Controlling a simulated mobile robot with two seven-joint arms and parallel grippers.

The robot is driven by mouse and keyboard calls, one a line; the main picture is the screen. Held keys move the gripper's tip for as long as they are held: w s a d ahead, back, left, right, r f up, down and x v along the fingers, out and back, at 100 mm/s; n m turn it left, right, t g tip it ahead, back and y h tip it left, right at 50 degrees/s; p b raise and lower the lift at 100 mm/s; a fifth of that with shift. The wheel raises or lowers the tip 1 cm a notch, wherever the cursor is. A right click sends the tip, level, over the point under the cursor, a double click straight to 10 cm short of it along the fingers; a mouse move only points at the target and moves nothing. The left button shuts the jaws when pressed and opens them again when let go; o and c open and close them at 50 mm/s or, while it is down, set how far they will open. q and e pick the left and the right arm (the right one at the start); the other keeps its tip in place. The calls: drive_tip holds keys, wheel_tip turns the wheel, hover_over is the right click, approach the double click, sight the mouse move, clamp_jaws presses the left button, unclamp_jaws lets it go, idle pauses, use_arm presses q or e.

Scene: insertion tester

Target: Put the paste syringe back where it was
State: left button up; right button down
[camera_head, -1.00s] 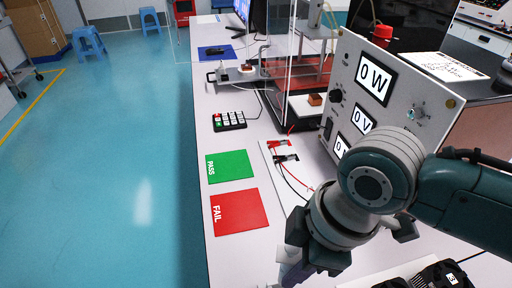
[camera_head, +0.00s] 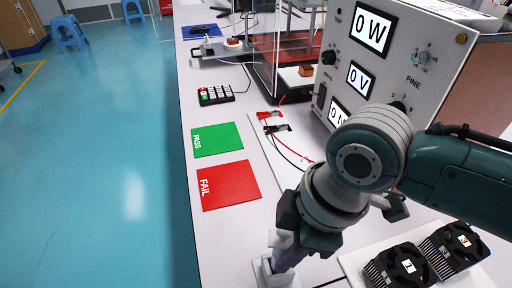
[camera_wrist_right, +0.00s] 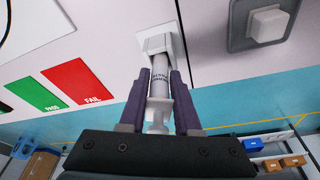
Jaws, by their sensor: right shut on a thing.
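The paste syringe (camera_wrist_right: 158,88), a pale barrel with dark print, is between the purple fingers of my right gripper (camera_wrist_right: 156,82) in the wrist view. My right gripper (camera_head: 283,258) is shut on it at the table's near edge in the head view. The syringe's far end meets a small white holder (camera_wrist_right: 158,43) on the table; I cannot tell how deep it sits. The white holder (camera_head: 268,272) shows partly behind the gripper in the head view, where the syringe is mostly hidden. My left gripper is in neither view.
The green PASS mat (camera_head: 217,139) and red FAIL mat (camera_head: 229,186) lie left of the gripper. Red and black leads (camera_head: 290,148) run behind it. A tray with fans (camera_head: 405,265) is at right. A grey button box (camera_wrist_right: 265,24) stands near the holder.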

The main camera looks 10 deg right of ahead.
use_arm(q)
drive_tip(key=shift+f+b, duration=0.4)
drive_tip(key=shift+b, duration=0.05)
use_arm(e)
drive_tip(key=shift+f, duration=0.55)
drive_tip(key=c, duration=0.5)
unclamp_jaws()
drive_tip(key=shift+c, duration=0.2)
